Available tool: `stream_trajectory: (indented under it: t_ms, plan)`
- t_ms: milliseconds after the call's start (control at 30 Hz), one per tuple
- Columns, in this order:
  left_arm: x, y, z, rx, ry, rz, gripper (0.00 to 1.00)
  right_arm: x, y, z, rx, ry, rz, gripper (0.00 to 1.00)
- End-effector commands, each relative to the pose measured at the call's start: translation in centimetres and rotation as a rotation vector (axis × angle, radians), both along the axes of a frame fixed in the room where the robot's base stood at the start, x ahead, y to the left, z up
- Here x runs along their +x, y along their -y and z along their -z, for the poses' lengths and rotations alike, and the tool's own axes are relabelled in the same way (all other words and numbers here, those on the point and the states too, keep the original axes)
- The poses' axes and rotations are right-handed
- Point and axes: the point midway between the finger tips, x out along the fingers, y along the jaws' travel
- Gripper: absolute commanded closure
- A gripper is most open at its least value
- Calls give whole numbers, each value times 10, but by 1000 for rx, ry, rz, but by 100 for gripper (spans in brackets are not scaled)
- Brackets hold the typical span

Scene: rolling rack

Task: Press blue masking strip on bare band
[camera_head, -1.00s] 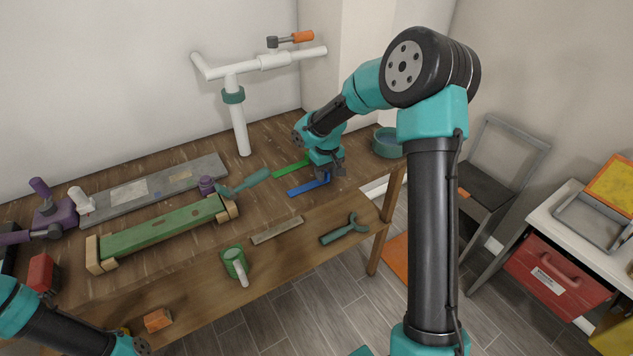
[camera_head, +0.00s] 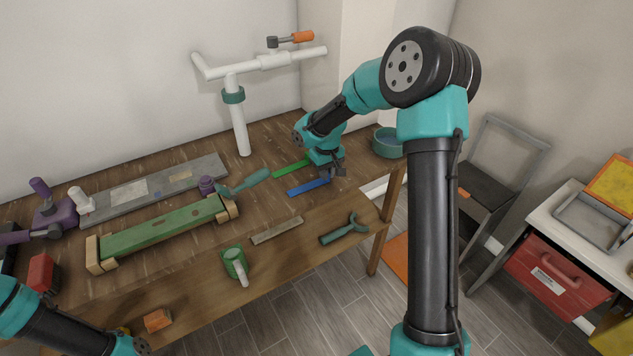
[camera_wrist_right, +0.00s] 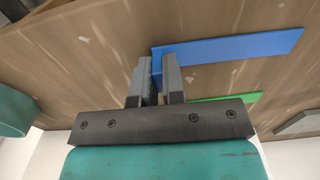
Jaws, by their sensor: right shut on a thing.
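The blue masking strip (camera_head: 309,187) lies on the wooden bench near its right end, beside a green strip (camera_head: 291,168). My right gripper (camera_head: 338,172) is at the blue strip's right end. In the right wrist view the fingers of the gripper (camera_wrist_right: 158,72) are close together with the near end of the blue strip (camera_wrist_right: 235,48) between them. A long grey board (camera_head: 152,195) with pale and tan patches lies at the back of the bench; I cannot tell which part is the bare band. My left arm shows at lower left, its gripper out of frame.
A green beam (camera_head: 160,228) with wooden end blocks lies mid-bench. A teal-handled tool (camera_head: 245,183) lies left of the strips, and a teal round dish (camera_head: 388,143) is right of my gripper. A white pipe stand (camera_head: 239,125) rises behind.

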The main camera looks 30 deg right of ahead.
Motion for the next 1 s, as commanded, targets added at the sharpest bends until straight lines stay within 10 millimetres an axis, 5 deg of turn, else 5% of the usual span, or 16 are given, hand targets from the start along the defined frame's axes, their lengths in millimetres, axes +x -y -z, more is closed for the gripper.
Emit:
stream_trajectory:
  t_ms: [433,767,1000]
  plan:
    - [0,0,0,0,0,0,57,0,0,-4,0,1,0,100]
    - [0,0,0,0,0,0,57,0,0,-34,-1,2,0,100]
    - [0,0,0,0,0,0,57,-24,-16,-39,0,0,-2,100]
